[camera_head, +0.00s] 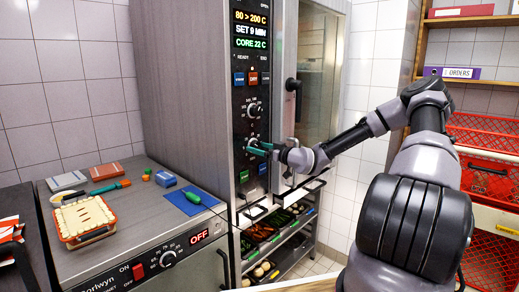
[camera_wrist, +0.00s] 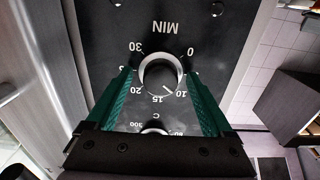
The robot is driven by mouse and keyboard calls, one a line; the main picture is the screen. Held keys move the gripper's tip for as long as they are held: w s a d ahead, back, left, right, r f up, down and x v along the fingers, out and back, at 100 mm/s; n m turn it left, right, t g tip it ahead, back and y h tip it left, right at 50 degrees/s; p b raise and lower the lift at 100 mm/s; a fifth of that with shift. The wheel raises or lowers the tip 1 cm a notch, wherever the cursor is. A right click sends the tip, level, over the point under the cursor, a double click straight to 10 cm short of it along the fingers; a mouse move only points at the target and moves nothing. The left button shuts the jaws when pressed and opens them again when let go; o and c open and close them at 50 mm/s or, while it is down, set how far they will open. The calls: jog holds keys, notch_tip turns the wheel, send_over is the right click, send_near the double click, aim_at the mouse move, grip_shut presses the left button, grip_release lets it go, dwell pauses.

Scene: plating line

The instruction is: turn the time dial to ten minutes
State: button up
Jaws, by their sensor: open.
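The time dial is the lower round knob on the oven's black panel, and it shows in the wrist view (camera_wrist: 160,74) upside down, with MIN beside it. Its white line points close to the 10 mark. In the head view the oven display (camera_head: 251,29) reads SET 9 MIN. My gripper (camera_head: 259,147) is at this lower dial. In the wrist view its green fingers (camera_wrist: 160,78) are open, one on each side of the knob, with a slight gap visible. The knob is partly hidden by my gripper in the head view.
The temperature dial (camera_head: 253,107) sits just above, with blue and red buttons (camera_head: 252,79) over it. Food trays (camera_head: 270,232) fill the rack below.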

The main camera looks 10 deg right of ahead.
jog(key=shift+a, duration=0.1)
jog(key=c, duration=1.4)
jog(key=shift+o, duration=0.2)
jog(key=shift+m, duration=0.7)
jog(key=o, duration=1.4)
jog(key=shift+c, duration=0.2)
jog(key=v, duration=1.1)
jog(key=shift+w, duration=0.1)
